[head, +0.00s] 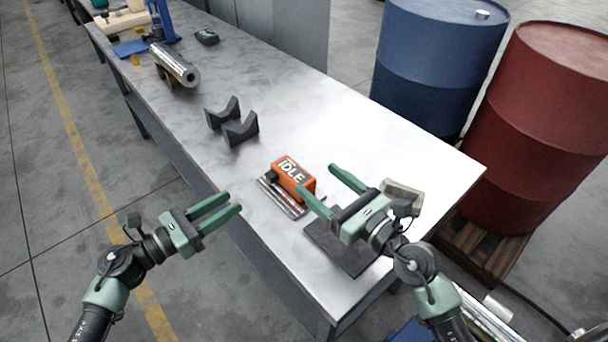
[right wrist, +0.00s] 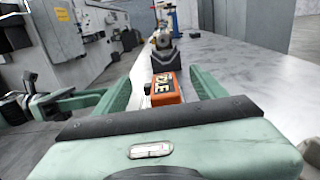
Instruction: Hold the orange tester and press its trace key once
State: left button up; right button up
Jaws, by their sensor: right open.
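The orange tester (head: 294,177) lies on a flat silver plate (head: 272,199) near the front edge of the metal table. Its top reads "IDLE". It also shows in the right wrist view (right wrist: 166,89), ahead of and between the fingers. My right gripper (head: 323,182) is open and empty, its fingertips just to the right of the tester. I cannot tell whether one finger touches it. My left gripper (head: 233,202) has its two fingers apart, with nothing between them, left of the tester at the table's front edge. I cannot make out the trace key.
Two black V-shaped blocks (head: 238,128) stand behind the tester on the table (head: 330,110). A metal cylinder (head: 174,65) rests further back. A dark mat (head: 338,247) lies under my right arm. A blue barrel (head: 436,65) and a red barrel (head: 540,110) stand at the right.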

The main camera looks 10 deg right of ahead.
aim_at(300, 176)
notch_tip(300, 176, down, 5)
jog(key=shift+r, duration=0.2)
jog(key=x, duration=0.7)
jog(key=shift+w+a+r, duration=0.1)
jog(key=shift+w+r, duration=0.05)
jog(key=shift+w, duration=0.05)
grip_shut()
dwell(0.3)
pick_arm(q)
grip_shut()
dwell(1.6)
